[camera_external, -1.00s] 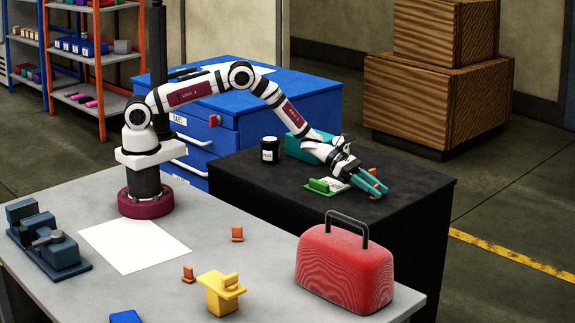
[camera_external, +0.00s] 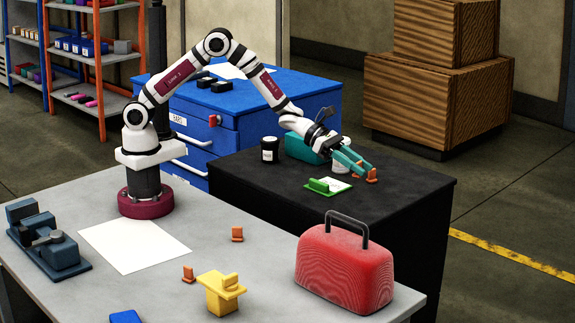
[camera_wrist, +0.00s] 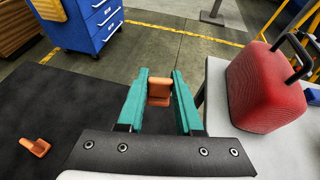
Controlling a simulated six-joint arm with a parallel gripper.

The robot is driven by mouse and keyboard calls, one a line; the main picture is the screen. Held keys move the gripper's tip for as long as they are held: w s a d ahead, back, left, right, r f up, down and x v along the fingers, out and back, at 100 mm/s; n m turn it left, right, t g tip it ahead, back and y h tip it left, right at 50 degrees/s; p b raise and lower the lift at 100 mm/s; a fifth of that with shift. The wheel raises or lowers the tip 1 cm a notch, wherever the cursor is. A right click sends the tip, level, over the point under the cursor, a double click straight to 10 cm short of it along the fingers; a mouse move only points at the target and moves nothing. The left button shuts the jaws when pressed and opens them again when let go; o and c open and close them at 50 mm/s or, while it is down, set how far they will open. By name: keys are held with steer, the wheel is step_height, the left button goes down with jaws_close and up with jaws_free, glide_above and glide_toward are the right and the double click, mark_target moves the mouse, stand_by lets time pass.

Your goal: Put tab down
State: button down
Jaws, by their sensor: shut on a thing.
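My gripper (camera_external: 366,174) is shut on an orange tab (camera_wrist: 159,88), raised over the right part of the black table. In the wrist view the tab sits upright between the two teal fingers (camera_wrist: 159,100). In the external view it shows at the fingertips (camera_external: 371,176). A second orange tab (camera_wrist: 36,146) lies on the black table, left of the fingers in the wrist view. More orange tabs stand on the grey bench, one in the middle (camera_external: 237,234) and one farther forward (camera_external: 188,274).
The grey bench (camera_external: 270,265) bears a red toolbox (camera_external: 345,268), a yellow block (camera_external: 220,292) and a blue vise (camera_external: 45,240).

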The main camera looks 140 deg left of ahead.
step_height(320, 180, up, 6)
steer(key=d, duration=0.2)
steer(key=w+d+m+h, duration=0.2)
steer(key=d, duration=0.6)
steer(key=w+d+m+h, duration=0.2)
steer(key=d, duration=0.6)
steer(key=s+d+m+g+h, duration=0.2)
steer(key=s+d+m+h, duration=0.15)
steer(key=d, duration=1.15)
steer(key=s+d+m+g+h, duration=0.25)
steer(key=d+m+h, duration=0.2)
steer(key=d, duration=0.95)
glide_above(263, 291)
steer(key=shift+n+t, duration=0.35)
steer(key=shift+n, duration=0.05)
step_height(263, 291, down, 18)
steer(key=shift+d+r, duration=0.15)
steer(key=shift+r, duration=0.05)
step_height(263, 291, down, 4)
steer(key=shift+f, duration=0.1)
